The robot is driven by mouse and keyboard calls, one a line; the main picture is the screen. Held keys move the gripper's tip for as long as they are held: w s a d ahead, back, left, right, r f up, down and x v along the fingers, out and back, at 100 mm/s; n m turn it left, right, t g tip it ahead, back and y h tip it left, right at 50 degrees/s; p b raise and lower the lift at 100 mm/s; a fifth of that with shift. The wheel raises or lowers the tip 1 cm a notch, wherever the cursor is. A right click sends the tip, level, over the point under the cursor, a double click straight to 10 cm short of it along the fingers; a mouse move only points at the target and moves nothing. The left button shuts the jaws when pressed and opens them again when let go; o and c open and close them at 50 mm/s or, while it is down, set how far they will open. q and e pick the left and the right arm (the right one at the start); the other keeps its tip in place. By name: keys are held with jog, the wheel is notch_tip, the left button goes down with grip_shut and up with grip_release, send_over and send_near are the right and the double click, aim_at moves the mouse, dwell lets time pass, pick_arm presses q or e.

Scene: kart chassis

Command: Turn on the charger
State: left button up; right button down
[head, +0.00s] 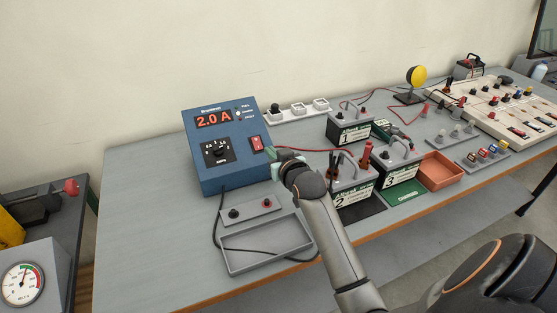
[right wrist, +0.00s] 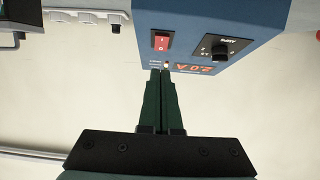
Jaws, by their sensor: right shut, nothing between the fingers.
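The charger is a blue box (head: 222,155) on the bench, with a lit red display (head: 213,119) reading 2.0 A, a black dial (head: 217,151) and a red rocker switch (head: 257,143). My right gripper (head: 277,164) is at the charger's right side, close to the switch. In the right wrist view, the charger (right wrist: 215,15) appears upside down, with the switch (right wrist: 160,42) just beyond the fingertips. The right fingers (right wrist: 160,73) are shut and empty, and overlap the panel near the small indicator lights. I cannot tell whether they touch it. My left gripper is out of view.
A grey tray (head: 268,258) lies before the charger. Several black batteries (head: 352,187) with cables stand right of my right arm, beside an orange bin (head: 441,172). A white socket strip (head: 298,110) is behind. A yellow round button (head: 417,76) stands farther back.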

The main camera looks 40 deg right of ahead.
jog(key=v, duration=0.4)
jog(key=shift+s+f, duration=0.1)
jog(key=shift+s, duration=0.15)
dwell(0.4)
